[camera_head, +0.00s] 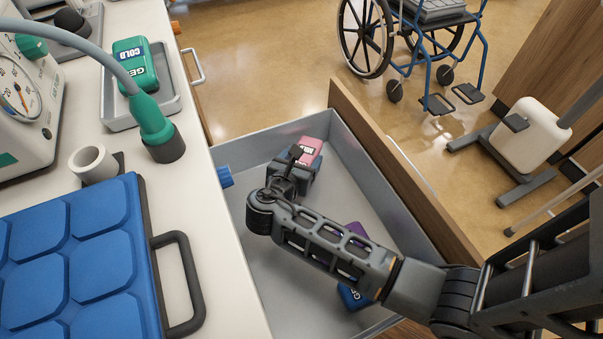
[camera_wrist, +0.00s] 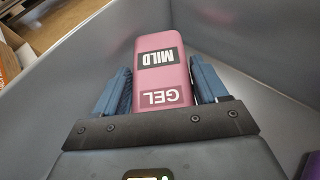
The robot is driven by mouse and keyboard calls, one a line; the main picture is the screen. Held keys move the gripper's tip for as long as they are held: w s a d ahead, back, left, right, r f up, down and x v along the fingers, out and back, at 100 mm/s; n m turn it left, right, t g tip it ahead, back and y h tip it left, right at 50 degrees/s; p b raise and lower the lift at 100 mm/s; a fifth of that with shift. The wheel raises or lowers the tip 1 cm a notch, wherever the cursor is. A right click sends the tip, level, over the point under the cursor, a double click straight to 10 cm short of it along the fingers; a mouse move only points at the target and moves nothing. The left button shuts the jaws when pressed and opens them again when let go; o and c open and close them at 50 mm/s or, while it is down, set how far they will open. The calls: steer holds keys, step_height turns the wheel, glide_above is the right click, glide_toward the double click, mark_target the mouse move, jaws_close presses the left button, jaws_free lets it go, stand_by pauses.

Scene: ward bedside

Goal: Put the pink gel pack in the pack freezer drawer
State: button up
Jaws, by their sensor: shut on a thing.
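The pink gel pack (camera_head: 309,151), labelled "MILD GEL" in the wrist view (camera_wrist: 162,72), is held between the two blue-grey fingers of my gripper (camera_head: 303,165). The gripper (camera_wrist: 163,88) is shut on its sides. The pack is within the walls of the open grey drawer (camera_head: 240,170), towards its far end. The drawer walls also show around the pack in the wrist view (camera_wrist: 230,45). I cannot tell whether the pack touches the drawer floor. My gripper and arm hide part of the pack and of the drawer.
A purple pack (camera_head: 352,231) and a blue pack (camera_head: 351,298) lie in the drawer, partly behind my arm. A green "COLD" pack (camera_head: 135,67) lies in a tray on the white counter (camera_head: 215,270). A blue case (camera_head: 75,260) with a dark handle is at lower left.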

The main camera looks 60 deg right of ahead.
steer(key=shift+f+b, duration=0.55)
steer(key=shift+f, duration=2.05)
steer(key=shift+f, duration=0.1)
steer(key=o, duration=1.2)
steer(key=shift+a+r, duration=0.2)
steer(key=shift+a, duration=0.05)
steer(key=shift+p+v, duration=0.45)
steer(key=shift+v, duration=3)
